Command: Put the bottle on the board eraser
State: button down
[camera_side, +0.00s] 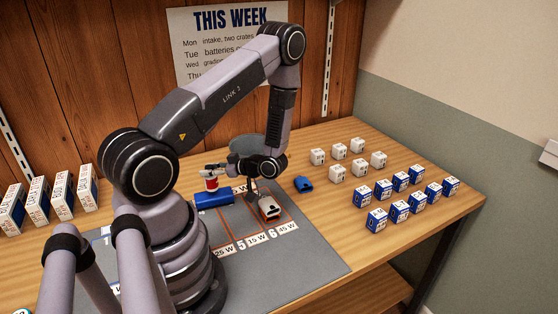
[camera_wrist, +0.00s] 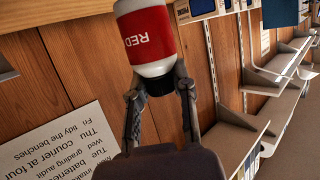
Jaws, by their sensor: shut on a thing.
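The bottle (camera_side: 211,184) is white with a red label and is upright in the side view. My gripper (camera_side: 212,168) is shut on its top end. In the wrist view my gripper (camera_wrist: 160,92) has a finger on each side of the dark cap, and the bottle (camera_wrist: 147,35) fills the top middle, upside down in the picture. A blue block (camera_side: 213,201), seemingly the board eraser, lies on the grey mat just under the bottle. I cannot tell whether the bottle's base touches it. The eraser is not clear in the wrist view.
The grey mat (camera_side: 285,275) has marked, numbered slots. A white and dark item (camera_side: 269,209) lies in one slot, and a blue item (camera_side: 303,184) lies to its right. Small white boxes (camera_side: 338,172) and blue boxes (camera_side: 399,210) stand at right, taller boxes (camera_side: 63,194) at left.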

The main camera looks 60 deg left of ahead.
jog(key=shift+f, duration=0.8)
jog(key=shift+f, duration=0.15)
jog(key=c, duration=0.9)
grip_release()
jog(key=shift+c, duration=0.2)
